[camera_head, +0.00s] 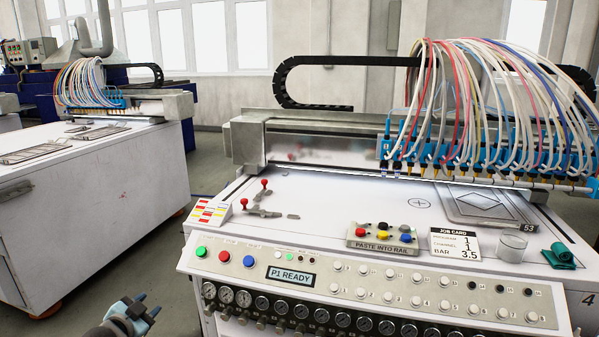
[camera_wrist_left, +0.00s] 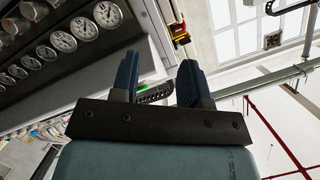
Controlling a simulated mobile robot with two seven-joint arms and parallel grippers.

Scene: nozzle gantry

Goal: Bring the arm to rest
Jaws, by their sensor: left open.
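My left gripper (camera_head: 139,305) is at the lower left of the head view, over the floor and left of the machine's front panel (camera_head: 240,267). In the left wrist view its two blue fingers (camera_wrist_left: 157,80) stand apart with nothing between them. The gauges on the machine front (camera_wrist_left: 75,35) show beside it there, and it appears clear of them. My right gripper is not in view.
A second white machine (camera_head: 90,190) stands left, across an open floor aisle.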

